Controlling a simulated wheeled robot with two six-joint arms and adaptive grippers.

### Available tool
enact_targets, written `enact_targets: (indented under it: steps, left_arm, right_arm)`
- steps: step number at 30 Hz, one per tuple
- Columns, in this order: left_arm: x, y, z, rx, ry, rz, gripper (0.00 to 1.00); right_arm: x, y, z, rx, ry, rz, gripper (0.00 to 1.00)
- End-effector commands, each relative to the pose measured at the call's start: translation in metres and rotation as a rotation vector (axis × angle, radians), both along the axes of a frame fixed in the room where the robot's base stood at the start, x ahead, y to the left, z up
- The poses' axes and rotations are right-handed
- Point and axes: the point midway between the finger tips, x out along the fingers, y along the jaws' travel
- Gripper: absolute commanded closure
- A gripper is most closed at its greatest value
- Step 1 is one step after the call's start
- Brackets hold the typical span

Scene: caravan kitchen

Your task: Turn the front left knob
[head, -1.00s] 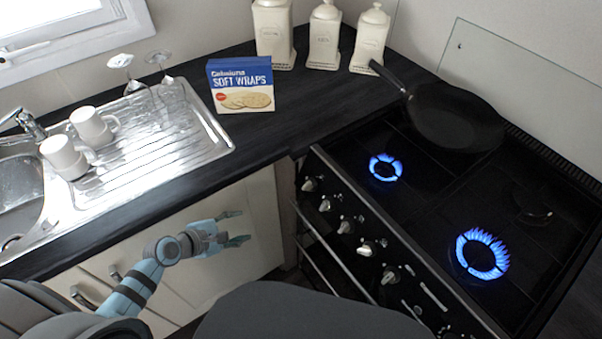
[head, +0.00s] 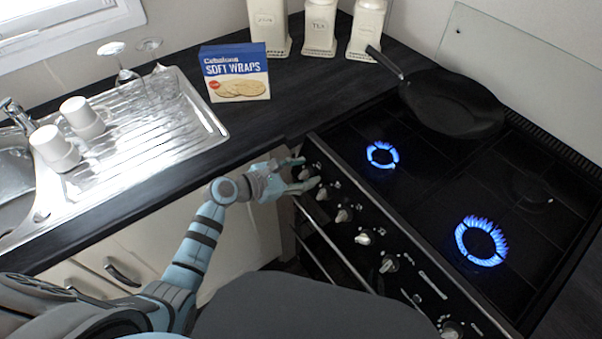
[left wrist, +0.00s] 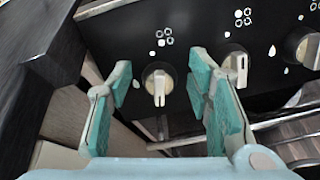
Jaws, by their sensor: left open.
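The leftmost stove knob (head: 306,173) is pale, at the left end of the black front panel. In the left wrist view it is a round white knob (left wrist: 159,82) with its grip bar upright and several small circles printed above it. My left gripper (head: 303,174) is open, with one finger on each side of this knob in the picture. In the left wrist view the gripper (left wrist: 160,88) frames the knob, with gaps showing on both sides. Contact does not show. My right gripper is out of view.
Another knob (left wrist: 236,66) is close beside the right finger. A rail (head: 330,248) runs below the panel. Two burners (head: 382,155) (head: 482,241) show blue flames. A black pan (head: 455,103) stands at the back. The counter edge (head: 180,190) lies left of the gripper.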

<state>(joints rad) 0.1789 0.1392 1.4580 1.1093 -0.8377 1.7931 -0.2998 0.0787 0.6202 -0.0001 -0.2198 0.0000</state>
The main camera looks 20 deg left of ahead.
Motion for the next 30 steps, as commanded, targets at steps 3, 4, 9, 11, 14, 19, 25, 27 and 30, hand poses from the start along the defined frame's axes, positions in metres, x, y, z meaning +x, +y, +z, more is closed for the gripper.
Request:
enact_targets:
  steps: [3,4,9,11,14,19,25,27,30]
  left_arm:
    - [0.0001,0.0002,0.0006,0.000,0.000,0.000,0.54]
    - [0.0001,0.0002,0.0006,0.000,0.000,0.001,0.54]
    - [-0.0001,0.0004,0.0008,0.000,0.000,0.001,0.76]
    - [-0.0001,0.0004,0.0008,0.000,0.000,0.001,0.86]
    - [0.0001,0.0005,0.0009,0.001,-0.001,0.001,1.00]
    - [0.0002,0.0006,0.0012,0.004,-0.006,-0.001,1.00]
    - [0.0000,0.0002,0.0015,0.036,-0.032,-0.021,1.00]
    - [-0.0002,0.0000,0.0015,0.057,-0.050,-0.034,1.00]
    - [-0.0006,-0.0006,0.0015,0.098,-0.084,-0.060,1.00]
  right_arm:
    - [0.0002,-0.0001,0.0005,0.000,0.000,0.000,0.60]
    - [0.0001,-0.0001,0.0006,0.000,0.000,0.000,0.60]
    - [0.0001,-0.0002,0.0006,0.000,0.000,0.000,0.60]
    - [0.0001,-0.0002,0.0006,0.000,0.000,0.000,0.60]
    - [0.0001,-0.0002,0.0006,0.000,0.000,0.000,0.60]
    - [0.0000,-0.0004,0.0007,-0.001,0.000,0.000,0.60]
    - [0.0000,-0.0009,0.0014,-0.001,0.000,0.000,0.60]
    - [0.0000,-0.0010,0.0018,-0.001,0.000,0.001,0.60]
    - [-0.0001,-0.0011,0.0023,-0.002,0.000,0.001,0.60]
